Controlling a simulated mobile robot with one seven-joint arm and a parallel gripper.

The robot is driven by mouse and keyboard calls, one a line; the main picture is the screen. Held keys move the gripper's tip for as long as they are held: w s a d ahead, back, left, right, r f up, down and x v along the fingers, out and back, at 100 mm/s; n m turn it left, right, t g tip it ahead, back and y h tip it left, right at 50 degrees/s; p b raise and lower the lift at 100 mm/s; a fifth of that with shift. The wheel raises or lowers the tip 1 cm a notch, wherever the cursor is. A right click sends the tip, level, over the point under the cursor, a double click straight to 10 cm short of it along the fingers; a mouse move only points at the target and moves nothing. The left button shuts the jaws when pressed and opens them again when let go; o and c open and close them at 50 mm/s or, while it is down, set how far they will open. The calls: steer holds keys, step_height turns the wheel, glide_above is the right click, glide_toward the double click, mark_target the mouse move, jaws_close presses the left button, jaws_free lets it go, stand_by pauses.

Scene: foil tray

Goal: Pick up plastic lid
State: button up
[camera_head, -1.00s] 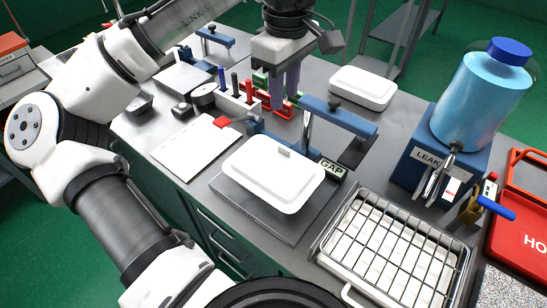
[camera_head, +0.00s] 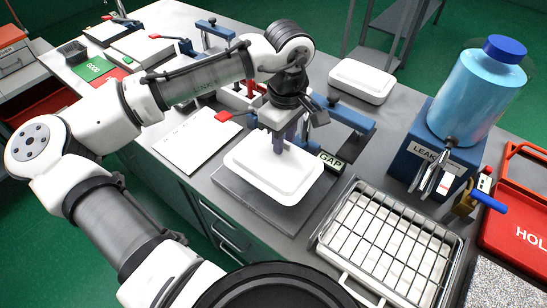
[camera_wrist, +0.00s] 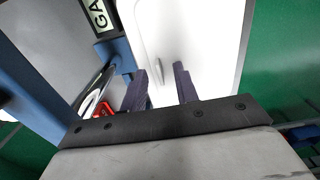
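The white plastic lid (camera_head: 262,174) has rounded corners and a raised rim, and lies flat on a grey plate in the head view. It also shows in the wrist view (camera_wrist: 205,35), with a small upright tab (camera_wrist: 159,70) on top. My gripper (camera_head: 279,149) points down over the lid's back half. In the wrist view my gripper (camera_wrist: 161,71) has its two dark fingers apart, one on each side of the tab. No grip on the tab shows. Whether the fingertips touch the lid I cannot tell. In the head view the fingers hide the tab.
A blue clamp stand (camera_head: 342,117) with a "GAP" sign (camera_head: 331,161) stands close behind and right of the lid. A wire rack (camera_head: 396,238) is at front right, a blue leak tester (camera_head: 436,160) farther right. Another white lidded tray (camera_head: 361,82) lies at the back.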

jaws_close()
stand_by(0.4)
